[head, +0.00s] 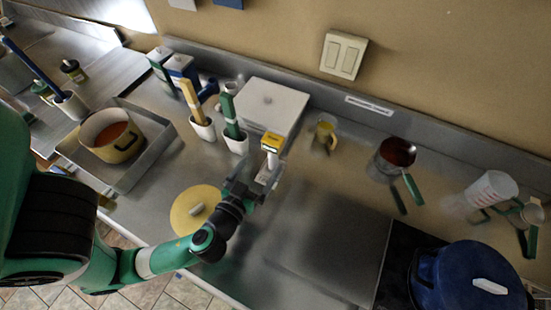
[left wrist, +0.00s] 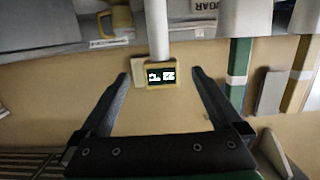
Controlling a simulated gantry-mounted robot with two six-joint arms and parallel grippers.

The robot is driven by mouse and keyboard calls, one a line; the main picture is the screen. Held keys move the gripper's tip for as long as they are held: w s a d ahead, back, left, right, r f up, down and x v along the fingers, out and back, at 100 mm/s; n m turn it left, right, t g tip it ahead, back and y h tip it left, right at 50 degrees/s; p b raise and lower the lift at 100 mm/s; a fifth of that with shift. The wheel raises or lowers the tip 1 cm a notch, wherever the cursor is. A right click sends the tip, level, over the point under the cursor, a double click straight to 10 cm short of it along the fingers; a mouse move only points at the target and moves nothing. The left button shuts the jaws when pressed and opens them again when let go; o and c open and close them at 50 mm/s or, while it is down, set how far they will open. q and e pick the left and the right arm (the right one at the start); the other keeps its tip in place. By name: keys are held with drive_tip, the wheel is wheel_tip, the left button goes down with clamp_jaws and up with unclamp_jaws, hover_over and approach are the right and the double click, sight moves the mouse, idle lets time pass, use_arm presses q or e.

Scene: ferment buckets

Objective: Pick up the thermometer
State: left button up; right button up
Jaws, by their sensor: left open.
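The thermometer (head: 271,142) has a yellow head and stands upright at the middle of the steel counter, with a white part below its head. In the left wrist view its yellow-rimmed display (left wrist: 161,74) shows lit digits and a white stem. My left gripper (head: 255,181) is open and low in front of the thermometer in the head view. In the left wrist view its fingers lie on either side of the display, with a gap on both sides. The thermometer's lower end is partly hidden by the gripper in the head view. My right gripper is not in view.
White holders with green (head: 232,117) and yellow (head: 191,101) handled tools stand just left. A white box (head: 270,100) is behind. A yellow round lid (head: 190,212) lies near the front. A pot (head: 112,136) sits in a tray at left.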

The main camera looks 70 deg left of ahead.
sight(270, 152)
use_arm(q)
drive_tip(key=w+a+f+b, duration=0.1)
drive_tip(key=b, duration=0.2)
drive_tip(key=shift+a+f+b, duration=0.1)
drive_tip(key=shift+f+b, duration=0.1)
drive_tip(key=shift+b, duration=0.15)
drive_tip(key=w+a, duration=0.2)
drive_tip(key=w, duration=0.1)
drive_tip(key=shift+a+r, duration=0.35)
drive_tip(key=shift+r, duration=0.05)
drive_tip(key=shift+w+a+f, duration=0.15)
drive_tip(key=shift+w, duration=0.1)
drive_tip(key=shift+w+a+p, duration=0.15)
drive_tip(key=shift+a+p, duration=0.05)
drive_tip(key=shift+p, duration=0.25)
drive_tip(key=x, duration=0.2)
drive_tip(key=p+x, duration=0.1)
drive_tip(key=x, duration=0.1)
drive_tip(key=shift+r, duration=0.2)
drive_tip(key=shift+w+a+f, duration=0.15)
drive_tip(key=shift+w+a, duration=0.1)
clamp_jaws()
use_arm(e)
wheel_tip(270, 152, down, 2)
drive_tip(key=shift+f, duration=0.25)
